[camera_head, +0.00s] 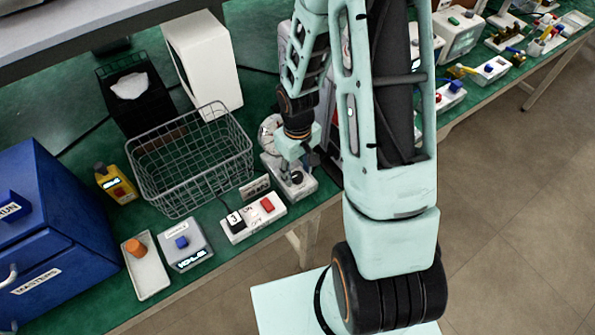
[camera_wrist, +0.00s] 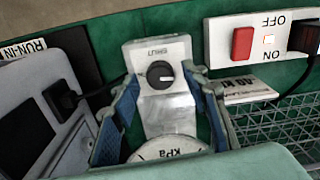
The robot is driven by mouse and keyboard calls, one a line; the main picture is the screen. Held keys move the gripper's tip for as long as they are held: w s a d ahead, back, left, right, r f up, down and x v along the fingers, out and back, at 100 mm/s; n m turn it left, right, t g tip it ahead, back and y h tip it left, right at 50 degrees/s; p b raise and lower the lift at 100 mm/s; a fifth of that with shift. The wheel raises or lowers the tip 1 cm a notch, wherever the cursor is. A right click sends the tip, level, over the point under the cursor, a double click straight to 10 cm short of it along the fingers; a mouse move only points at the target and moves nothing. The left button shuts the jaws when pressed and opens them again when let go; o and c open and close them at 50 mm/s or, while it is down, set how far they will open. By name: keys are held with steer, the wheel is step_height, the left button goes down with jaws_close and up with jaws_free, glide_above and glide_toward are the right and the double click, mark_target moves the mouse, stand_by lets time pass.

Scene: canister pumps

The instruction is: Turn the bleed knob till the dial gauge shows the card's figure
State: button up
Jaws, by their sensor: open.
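The black round bleed knob (camera_wrist: 160,74) sits on a grey-white block, with a pale pointer line facing right in the wrist view. It also shows in the head view (camera_head: 297,178). My gripper (camera_wrist: 164,82) is open, its blue fingers on either side of the knob's block; I cannot tell how far above the knob they are. In the head view my gripper (camera_head: 297,158) is just over the block. The dial gauge (camera_wrist: 168,151) shows only part of its face, marked kPa; its needle is hidden. The card (camera_wrist: 247,88) has upside-down lettering that I cannot read fully.
A switch strip (camera_head: 253,218) with a red button lies left of the knob block. A wire basket (camera_head: 190,160) stands behind it. A dark unit marked RUN-IN (camera_wrist: 72,52) and a grey box (camera_wrist: 42,105) are close on the other side. The bench's front edge is near.

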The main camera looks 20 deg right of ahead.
steer(key=shift+f, duration=0.3)
steer(key=shift+c, duration=0.6)
jaws_close()
steer(key=shift+f+m+b, duration=0.1)
steer(key=shift+m+b, duration=0.6)
steer(key=shift+b, duration=0.15)
steer(key=shift+m, duration=0.4)
steer(key=shift+o, duration=0.6)
jaws_free()
steer(key=shift+r, duration=0.2)
